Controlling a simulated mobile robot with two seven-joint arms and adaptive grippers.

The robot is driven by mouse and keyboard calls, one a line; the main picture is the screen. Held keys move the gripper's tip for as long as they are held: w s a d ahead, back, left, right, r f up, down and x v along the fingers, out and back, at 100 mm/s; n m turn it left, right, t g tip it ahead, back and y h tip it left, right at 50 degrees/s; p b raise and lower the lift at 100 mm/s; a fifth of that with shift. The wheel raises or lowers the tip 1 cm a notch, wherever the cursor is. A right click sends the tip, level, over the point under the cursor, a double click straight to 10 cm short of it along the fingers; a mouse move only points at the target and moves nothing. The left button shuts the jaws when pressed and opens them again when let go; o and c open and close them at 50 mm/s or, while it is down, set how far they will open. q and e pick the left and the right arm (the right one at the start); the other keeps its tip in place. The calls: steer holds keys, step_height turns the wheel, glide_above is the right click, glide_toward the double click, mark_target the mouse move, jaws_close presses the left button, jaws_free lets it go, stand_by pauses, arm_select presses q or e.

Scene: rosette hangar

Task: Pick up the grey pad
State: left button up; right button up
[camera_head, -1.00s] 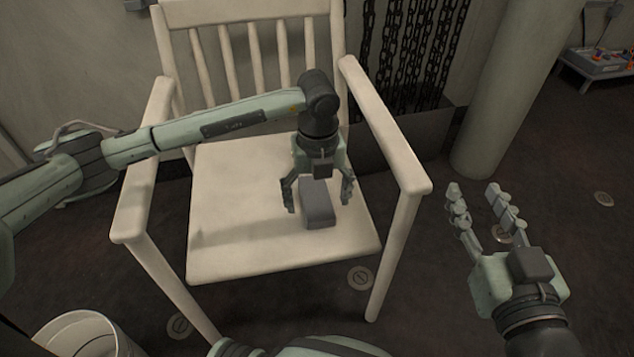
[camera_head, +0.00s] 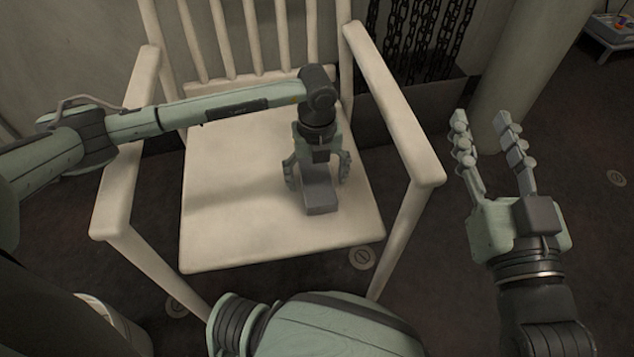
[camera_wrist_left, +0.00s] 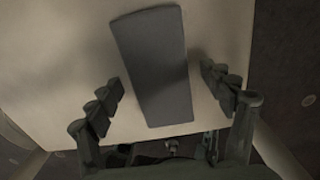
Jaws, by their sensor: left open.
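The grey pad (camera_head: 320,193) is a small dark grey block lying on the cream seat of the wooden chair (camera_head: 230,235). In the left wrist view the pad (camera_wrist_left: 152,65) is a long slab on the pale seat. My left gripper (camera_head: 316,181) is open just over the pad and points down, with one finger on each side. In the left wrist view its fingers (camera_wrist_left: 165,92) stand apart from the pad, with gaps on both sides. My right gripper (camera_head: 484,125) is open and empty, to the right of the chair.
The chair's armrests (camera_head: 392,100) and slatted back (camera_head: 240,40) frame the seat. Chains (camera_head: 425,45) hang behind it, beside a round pillar (camera_head: 525,70). A pale bin (camera_head: 112,325) stands at the lower left. The seat's left part is clear.

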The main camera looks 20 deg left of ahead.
arm_select(q)
steer(key=shift+f, duration=0.2)
steer(key=c, duration=1.2)
steer(key=shift+w+r, duration=0.1)
steer(key=shift+r, duration=0.05)
